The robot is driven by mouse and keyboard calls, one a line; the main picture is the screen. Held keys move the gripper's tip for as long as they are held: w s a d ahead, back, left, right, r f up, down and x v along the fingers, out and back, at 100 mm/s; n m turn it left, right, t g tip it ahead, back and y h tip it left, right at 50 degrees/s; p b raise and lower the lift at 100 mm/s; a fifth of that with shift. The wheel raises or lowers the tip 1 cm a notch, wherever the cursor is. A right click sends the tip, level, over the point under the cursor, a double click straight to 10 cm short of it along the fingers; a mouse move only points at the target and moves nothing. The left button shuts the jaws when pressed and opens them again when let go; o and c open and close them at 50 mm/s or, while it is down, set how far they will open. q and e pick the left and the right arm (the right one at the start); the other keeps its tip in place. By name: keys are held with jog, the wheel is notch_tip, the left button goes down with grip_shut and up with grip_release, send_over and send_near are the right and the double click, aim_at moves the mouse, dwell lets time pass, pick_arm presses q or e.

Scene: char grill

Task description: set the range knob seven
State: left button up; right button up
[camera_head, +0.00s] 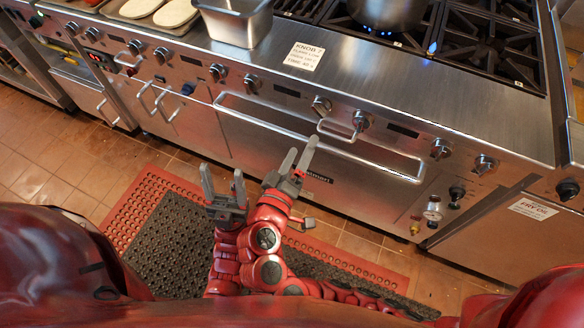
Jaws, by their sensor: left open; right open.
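The range's front panel carries a row of round metal knobs, among them knobs at the middle (321,105) and (361,120), to the left (252,83) and to the right (440,149). A small white sign (304,56) reading "KNOB 7" with smaller lines lies on the steel ledge above the middle knobs. I cannot tell from the picture which knob it means. My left gripper (222,175) is open and empty, low in front of the range. My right gripper (299,150) is open and empty, to its right, in front of the oven door and apart from the knobs.
A long oven handle (270,122) sticks out below the knobs, and a smaller handle (337,133) sits by the middle knobs. A pot (388,10) stands on the burners over a blue flame. A steel pan (236,22) stands on the ledge. A mat (170,235) covers the floor.

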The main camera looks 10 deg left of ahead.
jog(key=v, duration=0.5)
dwell(0.5)
